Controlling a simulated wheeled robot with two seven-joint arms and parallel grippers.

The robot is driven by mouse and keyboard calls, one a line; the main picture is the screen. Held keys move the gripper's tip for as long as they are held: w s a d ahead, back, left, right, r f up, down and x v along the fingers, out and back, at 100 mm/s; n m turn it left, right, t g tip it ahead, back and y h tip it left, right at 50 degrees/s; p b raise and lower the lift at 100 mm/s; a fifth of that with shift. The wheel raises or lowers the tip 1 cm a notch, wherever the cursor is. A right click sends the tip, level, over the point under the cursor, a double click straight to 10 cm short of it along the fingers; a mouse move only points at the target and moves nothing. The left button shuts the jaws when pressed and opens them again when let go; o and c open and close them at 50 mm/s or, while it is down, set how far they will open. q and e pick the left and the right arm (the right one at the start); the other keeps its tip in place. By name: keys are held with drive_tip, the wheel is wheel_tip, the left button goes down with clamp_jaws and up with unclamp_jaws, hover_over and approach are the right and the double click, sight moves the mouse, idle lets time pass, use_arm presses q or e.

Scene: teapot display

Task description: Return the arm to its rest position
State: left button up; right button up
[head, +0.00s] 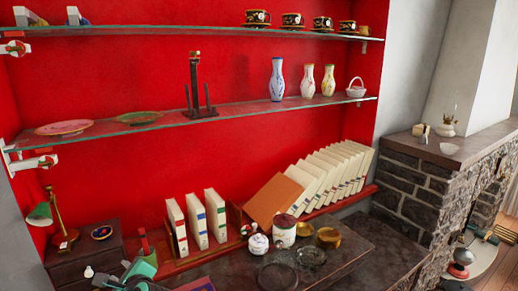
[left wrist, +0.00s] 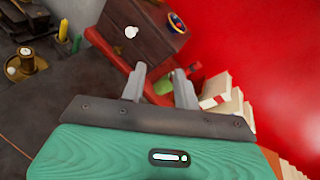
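My left gripper (head: 138,272) is at the bottom left of the head view, by the dark cabinet (head: 80,258) and the left end of the red lower shelf. In the left wrist view its two grey fingers (left wrist: 159,72) stand apart with nothing held between them. A green object (left wrist: 163,84) shows behind the gap, apparently beyond the fingers. My right gripper is not in view.
A green-shaded lamp (head: 55,222) stands on the cabinet. Books (head: 195,222) line the red shelf. A white-and-red canister (head: 284,231) and a round pot (head: 258,244) stand near the dark table. Glass shelves (head: 200,119) hang above, carrying vases and cups.

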use_arm(q)
drive_tip(key=s+d+f+n+g+h, duration=0.2)
drive_tip(key=s+d+f+n+h, duration=0.15)
drive_tip(key=s+f, duration=0.4)
drive_tip(key=s+d+f+n+g+h, duration=0.1)
drive_tip(key=s+d+f+n+h, duration=0.15)
drive_tip(key=s+f+n, duration=0.4)
drive_tip(key=s+d+f+n+g+h, duration=0.1)
drive_tip(key=s+d+f+n+h, duration=0.15)
drive_tip(key=s, duration=0.35)
drive_tip(key=s+d+f+n+g+h, duration=0.1)
drive_tip(key=s+d+n, duration=0.15)
drive_tip(key=s, duration=0.35)
drive_tip(key=s+d+f+n+g+h, duration=0.1)
drive_tip(key=s+f+n+h, duration=0.15)
drive_tip(key=s, duration=0.45)
wheel_tip(320, 180, down, 30)
drive_tip(key=g+y, duration=0.1)
drive_tip(key=g, duration=0.1)
drive_tip(key=s+a+f, duration=0.3)
drive_tip(key=s+f, duration=1.6)
drive_tip(key=shift+f+g, duration=0.2)
drive_tip(key=shift+g, duration=0.2)
drive_tip(key=shift+a, duration=0.1)
